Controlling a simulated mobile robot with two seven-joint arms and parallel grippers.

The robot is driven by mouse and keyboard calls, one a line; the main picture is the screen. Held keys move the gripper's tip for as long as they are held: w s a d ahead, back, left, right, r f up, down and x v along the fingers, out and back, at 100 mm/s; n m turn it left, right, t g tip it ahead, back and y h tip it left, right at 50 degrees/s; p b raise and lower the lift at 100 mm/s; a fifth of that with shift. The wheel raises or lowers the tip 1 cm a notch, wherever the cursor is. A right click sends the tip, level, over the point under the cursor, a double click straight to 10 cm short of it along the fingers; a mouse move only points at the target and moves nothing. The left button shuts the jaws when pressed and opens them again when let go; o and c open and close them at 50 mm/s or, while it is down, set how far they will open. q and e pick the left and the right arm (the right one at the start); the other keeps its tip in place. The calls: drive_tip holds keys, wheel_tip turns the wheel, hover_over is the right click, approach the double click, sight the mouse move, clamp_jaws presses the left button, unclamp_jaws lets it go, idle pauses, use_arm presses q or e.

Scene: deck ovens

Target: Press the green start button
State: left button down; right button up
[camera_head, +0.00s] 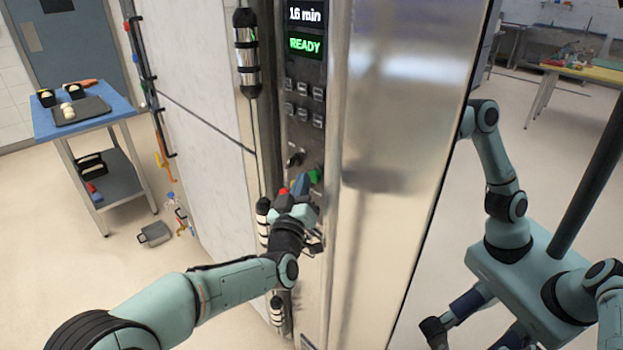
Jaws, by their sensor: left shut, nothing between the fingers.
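The green start button (314,176) is on the narrow dark control panel (305,130) of the oven, below the keys and a dark knob. Its left and lower side is partly covered by my left gripper. My left gripper (301,186) is shut and empty, with its fingertips up at the panel just left of the green button. I cannot tell whether they touch it. A small red part (283,191) shows beside the fingers. The display (305,44) reads READY in green, with 16 min above it. My right gripper is not clearly in view.
A steel column (385,150) stands right of the panel. Further right, a teal robot body and arms show, possibly a reflection. A black-and-steel handle (246,55) is left of the panel.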

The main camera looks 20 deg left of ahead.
use_arm(q)
drive_tip(key=s+b, duration=0.1)
drive_tip(key=s+a+b, duration=0.1)
drive_tip(key=s, duration=0.1)
drive_tip(key=s+b, duration=0.1)
drive_tip(key=shift+s+a+f, duration=0.1)
drive_tip(key=shift+s+a, duration=0.15)
drive_tip(key=shift+s, duration=0.05)
idle(0.5)
